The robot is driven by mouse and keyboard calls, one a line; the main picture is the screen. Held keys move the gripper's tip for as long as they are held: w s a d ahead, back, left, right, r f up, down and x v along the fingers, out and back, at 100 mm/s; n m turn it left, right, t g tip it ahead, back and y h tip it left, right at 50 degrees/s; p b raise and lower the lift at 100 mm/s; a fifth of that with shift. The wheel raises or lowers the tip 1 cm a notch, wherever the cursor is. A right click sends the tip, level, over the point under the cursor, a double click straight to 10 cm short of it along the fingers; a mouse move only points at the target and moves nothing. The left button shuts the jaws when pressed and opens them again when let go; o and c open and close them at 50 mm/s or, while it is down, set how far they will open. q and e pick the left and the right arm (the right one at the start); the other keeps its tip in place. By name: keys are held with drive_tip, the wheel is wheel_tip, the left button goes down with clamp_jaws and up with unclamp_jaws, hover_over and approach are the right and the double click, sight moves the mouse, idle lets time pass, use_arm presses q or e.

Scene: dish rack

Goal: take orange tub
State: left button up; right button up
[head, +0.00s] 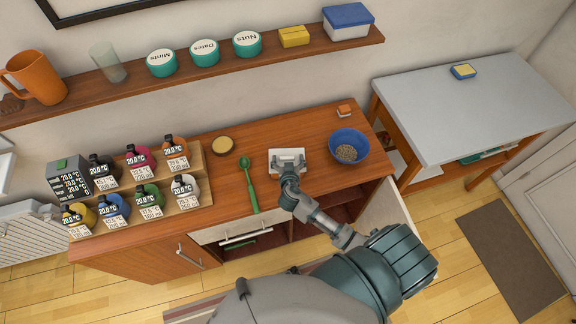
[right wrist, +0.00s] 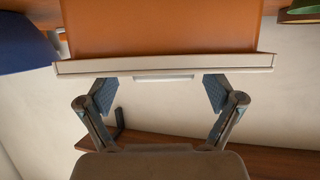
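The orange tub fills the top middle of the right wrist view (right wrist: 160,25), with a pale rim or lid along its near edge. In the head view its whitish top (head: 288,153) shows on the wooden counter, partly covered by my right gripper (head: 288,168). In the right wrist view the right gripper (right wrist: 160,95) is open. Its two fingers are spread apart near the pale rim, one at each side of a small light tab, with nothing between them. Whether they touch the tub I cannot tell. My left gripper is not in view.
A blue bowl (head: 348,146) stands just right of the tub, with a small orange item (head: 344,111) behind it. A green spoon (head: 249,184) and a round yellow-topped item (head: 222,145) lie to the left. A bottle rack (head: 187,161) stands farther left. A shelf (head: 275,56) runs above.

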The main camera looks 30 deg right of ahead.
drive_tip(key=shift+a+r, duration=0.1)
drive_tip(key=shift+a, duration=0.3)
drive_tip(key=c, duration=1.6)
drive_tip(key=shift+d, duration=0.1)
clamp_jaws()
drive_tip(key=shift+d, duration=0.15)
